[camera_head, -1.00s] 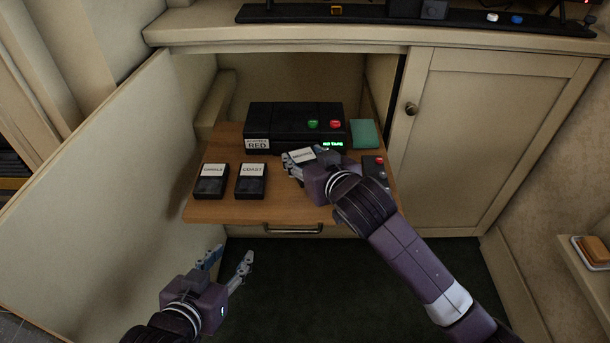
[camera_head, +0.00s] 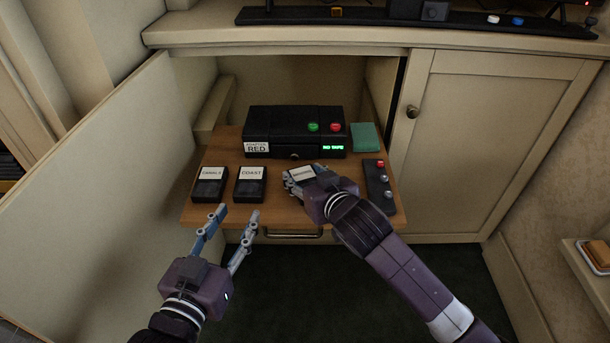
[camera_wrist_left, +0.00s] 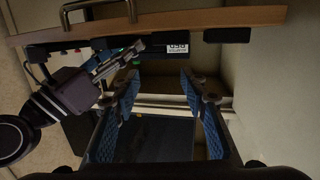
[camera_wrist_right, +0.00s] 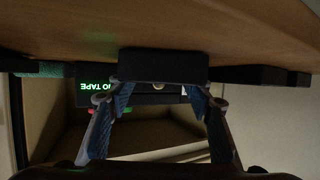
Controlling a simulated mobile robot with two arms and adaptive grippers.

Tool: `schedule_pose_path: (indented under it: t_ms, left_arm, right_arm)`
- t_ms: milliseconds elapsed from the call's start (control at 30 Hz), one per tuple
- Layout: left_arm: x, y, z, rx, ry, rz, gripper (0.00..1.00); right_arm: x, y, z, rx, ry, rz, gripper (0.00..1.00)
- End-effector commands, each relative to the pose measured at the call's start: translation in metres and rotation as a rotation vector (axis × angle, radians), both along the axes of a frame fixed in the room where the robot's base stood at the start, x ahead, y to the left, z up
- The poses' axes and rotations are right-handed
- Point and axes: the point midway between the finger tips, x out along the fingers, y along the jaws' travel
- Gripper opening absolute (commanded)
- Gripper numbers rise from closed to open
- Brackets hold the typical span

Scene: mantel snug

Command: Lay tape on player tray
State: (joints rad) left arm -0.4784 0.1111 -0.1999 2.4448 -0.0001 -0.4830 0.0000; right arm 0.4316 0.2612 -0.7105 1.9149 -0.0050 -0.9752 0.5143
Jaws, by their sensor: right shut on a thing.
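The black player (camera_head: 295,132) stands at the back of the wooden pull-out tray (camera_head: 285,212); its label reads "RED" and its green display "NO TAPE". My right gripper (camera_head: 299,180) is shut on a black tape with a white label (camera_head: 301,173), whose lettering I cannot read. In the right wrist view the tape (camera_wrist_right: 165,65) sits between the fingertips, against or very close to the tray top. Two more tapes, the left one (camera_head: 209,185) and one labelled "COAST" (camera_head: 250,184), lie to its left. My left gripper (camera_head: 228,214) is open and empty at the tray's front edge.
A teal block (camera_head: 366,137) lies right of the player. A small panel with a red button (camera_head: 379,184) lies at the tray's right. The open cabinet door (camera_head: 90,200) stands at left, the closed door (camera_head: 490,140) at right. A metal handle (camera_head: 292,234) is on the tray front.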

Motion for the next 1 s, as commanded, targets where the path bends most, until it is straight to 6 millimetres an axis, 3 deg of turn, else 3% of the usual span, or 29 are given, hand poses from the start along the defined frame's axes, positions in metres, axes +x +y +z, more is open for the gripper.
schedule_pose_path:
  t_ms: [67, 100, 233, 633, 1000]
  left_arm:
    - [0.000, 0.000, 0.000, 0.001, 0.003, 0.000, 0.40]
    - [0.000, 0.000, -0.001, 0.001, 0.003, 0.000, 0.40]
    - [0.000, 0.000, -0.001, 0.001, 0.003, 0.000, 0.40]
    - [-0.001, 0.001, -0.002, 0.004, 0.017, 0.001, 0.40]
    - [-0.032, 0.019, -0.076, 0.089, 0.364, 0.025, 0.40]
  right_arm:
    - [0.000, 0.000, -0.002, 0.001, 0.000, 0.000, 0.21]
    - [0.000, 0.000, -0.002, 0.000, 0.000, 0.000, 0.50]
    - [0.000, 0.000, -0.002, 0.000, 0.000, 0.000, 0.65]
    - [-0.003, -0.001, 0.002, 0.000, 0.001, 0.000, 0.65]
    - [-0.045, -0.019, 0.022, 0.000, 0.001, 0.000, 0.65]
